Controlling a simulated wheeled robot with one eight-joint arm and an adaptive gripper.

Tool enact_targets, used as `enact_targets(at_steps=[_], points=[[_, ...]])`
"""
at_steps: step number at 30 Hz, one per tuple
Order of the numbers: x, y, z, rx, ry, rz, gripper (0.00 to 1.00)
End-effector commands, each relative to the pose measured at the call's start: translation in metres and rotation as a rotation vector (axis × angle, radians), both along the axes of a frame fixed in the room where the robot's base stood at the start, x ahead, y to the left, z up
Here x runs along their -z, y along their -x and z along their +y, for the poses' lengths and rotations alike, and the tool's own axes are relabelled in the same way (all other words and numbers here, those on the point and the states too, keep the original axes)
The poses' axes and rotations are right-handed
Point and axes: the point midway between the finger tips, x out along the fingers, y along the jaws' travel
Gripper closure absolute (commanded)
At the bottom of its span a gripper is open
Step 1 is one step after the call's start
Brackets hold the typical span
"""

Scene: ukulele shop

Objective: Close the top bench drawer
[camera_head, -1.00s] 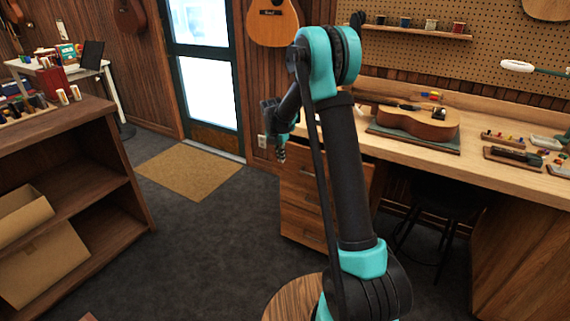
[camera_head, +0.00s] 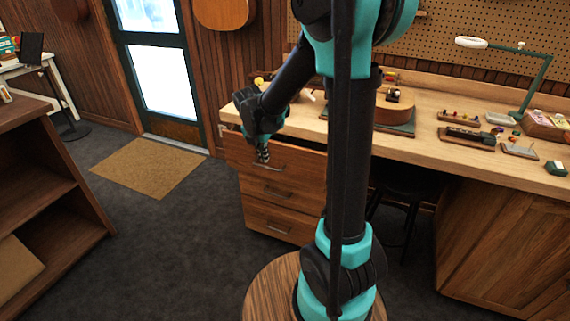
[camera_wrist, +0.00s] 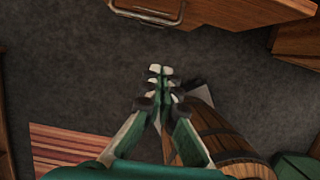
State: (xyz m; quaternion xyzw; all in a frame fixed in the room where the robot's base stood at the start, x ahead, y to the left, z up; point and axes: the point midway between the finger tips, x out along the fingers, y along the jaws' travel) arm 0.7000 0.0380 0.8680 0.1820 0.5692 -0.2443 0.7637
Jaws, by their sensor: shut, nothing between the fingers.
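The top bench drawer (camera_head: 302,172) is in the wooden drawer unit under the left end of the workbench (camera_head: 425,148). Its front stands out past the drawers below, so it is partly open. My gripper (camera_head: 263,157) is shut and empty, pointing down at the drawer front near its handle. In the wrist view my gripper (camera_wrist: 160,72) shows closed fingertips over the floor. A metal handle (camera_wrist: 147,17) on a wooden front lies above the fingertips there, apart from them in the picture. I cannot tell whether the gripper touches the drawer in the head view.
A round wooden stool-like top (camera_head: 262,290) stands around my base in the head view. A barrel-like wooden object (camera_wrist: 215,130) and a striped rug (camera_wrist: 60,150) show in the wrist view. Shelves (camera_head: 60,225) stand at the left. Open carpet lies between shelves and drawers.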

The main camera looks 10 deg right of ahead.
Motion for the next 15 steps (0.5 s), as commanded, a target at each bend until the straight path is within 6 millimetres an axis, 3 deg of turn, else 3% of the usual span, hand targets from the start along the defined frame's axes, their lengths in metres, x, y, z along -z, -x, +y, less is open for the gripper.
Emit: enact_targets(at_steps=[5,15], points=[[0.004,0.016,-0.003,0.000,0.002,-0.004,1.00],[0.043,0.005,-0.010,0.001,0.002,-0.005,1.00]])
